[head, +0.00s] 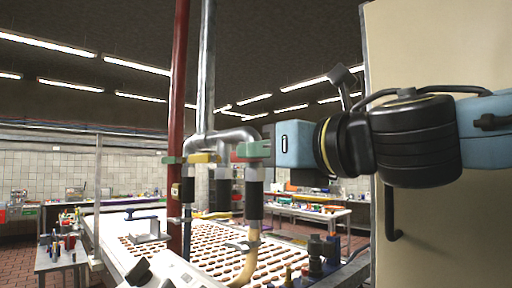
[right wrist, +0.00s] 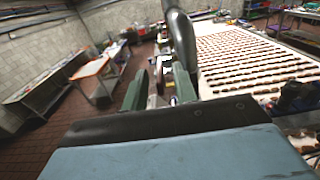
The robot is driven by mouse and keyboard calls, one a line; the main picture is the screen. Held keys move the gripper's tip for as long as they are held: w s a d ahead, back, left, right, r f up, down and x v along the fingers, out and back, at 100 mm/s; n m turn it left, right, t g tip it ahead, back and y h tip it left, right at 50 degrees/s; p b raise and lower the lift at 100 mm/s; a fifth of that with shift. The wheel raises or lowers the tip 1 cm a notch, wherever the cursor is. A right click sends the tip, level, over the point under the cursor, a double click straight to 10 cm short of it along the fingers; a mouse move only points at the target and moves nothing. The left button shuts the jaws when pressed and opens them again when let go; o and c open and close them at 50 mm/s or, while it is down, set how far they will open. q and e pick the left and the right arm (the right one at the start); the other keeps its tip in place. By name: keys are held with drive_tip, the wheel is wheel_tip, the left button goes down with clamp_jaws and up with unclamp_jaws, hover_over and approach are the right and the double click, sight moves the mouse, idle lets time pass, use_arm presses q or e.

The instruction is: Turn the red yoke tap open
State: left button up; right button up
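My right gripper (head: 252,150) comes in from the right in the head view, its green fingers level with the pipe fittings. A small red part of the red yoke tap (head: 238,157) shows at the fingers' left; the rest is hidden behind them. In the right wrist view the two green fingers of this gripper (right wrist: 160,88) stand apart. A small pale metal piece shows between their tips, and contact cannot be made out. A yellow fitting (head: 203,157) and a green fitting (head: 172,159) sit left of the red one. My left gripper is not seen.
A red vertical pipe (head: 180,80) and a grey pipe (head: 207,70) stand left of the gripper. A dark hose section (head: 254,200) hangs below it. A conveyor (head: 128,238) with rows of brown biscuits runs behind. A cream panel (head: 440,225) stands at the right.

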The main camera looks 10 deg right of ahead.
drive_tip(key=shift+x, duration=0.8)
drive_tip(key=shift+s, duration=0.1)
clamp_jaws()
